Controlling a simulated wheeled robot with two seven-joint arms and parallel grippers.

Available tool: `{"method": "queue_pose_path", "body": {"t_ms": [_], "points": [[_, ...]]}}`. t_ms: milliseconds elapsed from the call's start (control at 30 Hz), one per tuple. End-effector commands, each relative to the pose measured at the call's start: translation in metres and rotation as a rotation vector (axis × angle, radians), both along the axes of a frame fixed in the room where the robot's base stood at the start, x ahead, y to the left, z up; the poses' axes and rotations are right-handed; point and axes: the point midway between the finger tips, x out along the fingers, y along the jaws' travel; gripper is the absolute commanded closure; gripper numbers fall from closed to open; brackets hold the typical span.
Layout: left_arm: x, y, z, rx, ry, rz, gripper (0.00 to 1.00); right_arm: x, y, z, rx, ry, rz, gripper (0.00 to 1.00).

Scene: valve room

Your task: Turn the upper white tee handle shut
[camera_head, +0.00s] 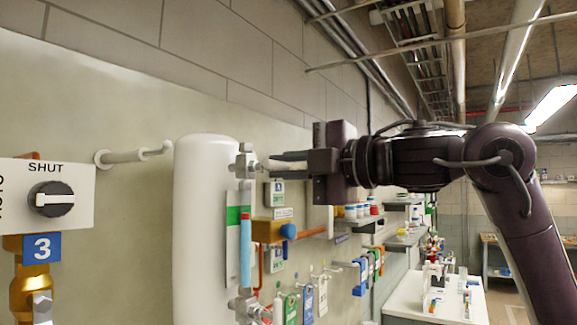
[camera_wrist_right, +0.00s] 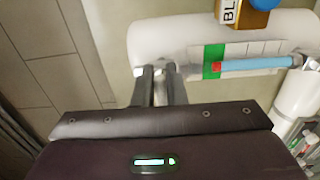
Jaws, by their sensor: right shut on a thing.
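A white upright tank (camera_head: 203,230) has a sight glass (camera_head: 245,245) with blue liquid on its right side. A grey metal fitting (camera_head: 246,162) tops the glass, and the upper white tee handle is on it, mostly hidden by the fingers. My right gripper (camera_head: 270,165) reaches in from the right and is shut on the handle. In the right wrist view, the two fingers (camera_wrist_right: 156,72) meet the fitting at the end of the blue tube (camera_wrist_right: 258,64). The handle's angle cannot be made out. My left gripper is not in view.
A similar fitting (camera_head: 245,304) is at the glass's lower end. A white pipe stub (camera_head: 135,155) sticks out of the wall at left. A plate marked SHUT with a black knob (camera_head: 52,199) is further left.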

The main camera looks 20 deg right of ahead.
Motion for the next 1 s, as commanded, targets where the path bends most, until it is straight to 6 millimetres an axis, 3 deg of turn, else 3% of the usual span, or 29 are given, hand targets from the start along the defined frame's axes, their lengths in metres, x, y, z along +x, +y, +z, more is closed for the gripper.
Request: {"method": "queue_pose_path", "body": {"t_ms": [200,233,400,733,1000], "points": [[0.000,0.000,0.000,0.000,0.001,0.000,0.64,0.000,0.000,0.001,0.003,0.000,0.001,1.00],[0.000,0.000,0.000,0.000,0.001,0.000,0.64,0.000,0.000,0.001,0.003,0.000,0.001,0.86],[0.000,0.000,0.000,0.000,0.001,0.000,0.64,0.000,0.000,0.000,0.001,0.000,0.001,0.67],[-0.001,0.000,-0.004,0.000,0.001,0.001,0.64,-0.004,-0.004,-0.001,0.000,-0.002,-0.001,0.67],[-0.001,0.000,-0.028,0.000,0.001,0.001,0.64,-0.038,-0.030,-0.003,0.002,-0.004,-0.001,0.67]]}}
